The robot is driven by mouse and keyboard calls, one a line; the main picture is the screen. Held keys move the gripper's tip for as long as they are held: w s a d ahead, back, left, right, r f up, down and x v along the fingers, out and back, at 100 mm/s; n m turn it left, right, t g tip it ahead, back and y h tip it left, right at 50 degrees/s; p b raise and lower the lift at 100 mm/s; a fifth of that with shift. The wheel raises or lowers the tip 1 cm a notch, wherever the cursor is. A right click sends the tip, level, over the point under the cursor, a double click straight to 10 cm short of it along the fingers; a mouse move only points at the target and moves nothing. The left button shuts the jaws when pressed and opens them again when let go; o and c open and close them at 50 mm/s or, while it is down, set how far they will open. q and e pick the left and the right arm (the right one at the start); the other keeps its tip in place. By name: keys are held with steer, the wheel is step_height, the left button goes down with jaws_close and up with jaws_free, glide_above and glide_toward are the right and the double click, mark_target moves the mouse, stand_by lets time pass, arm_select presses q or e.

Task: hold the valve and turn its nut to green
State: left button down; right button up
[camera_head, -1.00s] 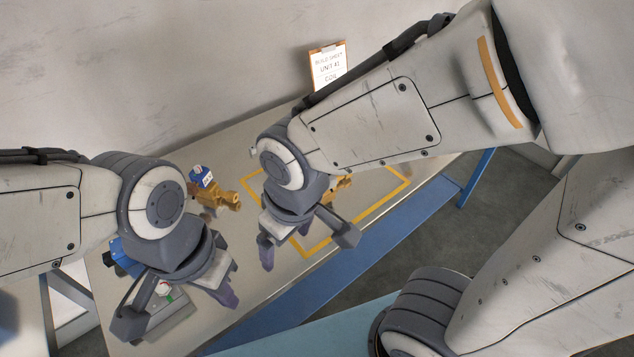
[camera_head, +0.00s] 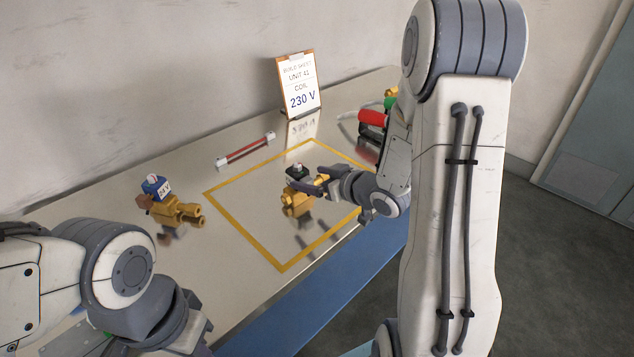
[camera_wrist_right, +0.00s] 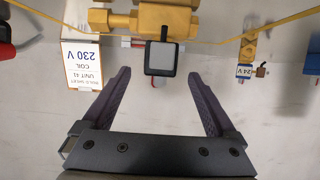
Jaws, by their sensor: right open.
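A brass valve (camera_head: 297,203) with a black coil stands inside the yellow-outlined square on the table. A small pale cap with a trace of red tops the coil (camera_head: 296,171); I cannot make out the nut's marking. In the right wrist view the brass body (camera_wrist_right: 165,20) and black coil (camera_wrist_right: 160,57) lie just beyond the fingertips. My right gripper (camera_wrist_right: 160,75) is open and empty, its fingers pointing at the valve from the right in the head view (camera_head: 330,182). My left gripper (camera_head: 197,338) is low at the left, partly cut off, away from the valve.
A second brass valve with a blue 24 V coil (camera_head: 157,188) stands left of the square. A build sheet (camera_head: 299,84) reading 230 V stands at the back. A red bar (camera_head: 245,150) lies behind the square. A red-handled item (camera_head: 373,118) is at the right, near my right arm.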

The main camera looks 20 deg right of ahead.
mark_target(292, 173)
steer(key=x, duration=0.9)
steer(key=shift+s, duration=0.1)
jaws_close()
stand_by(0.8)
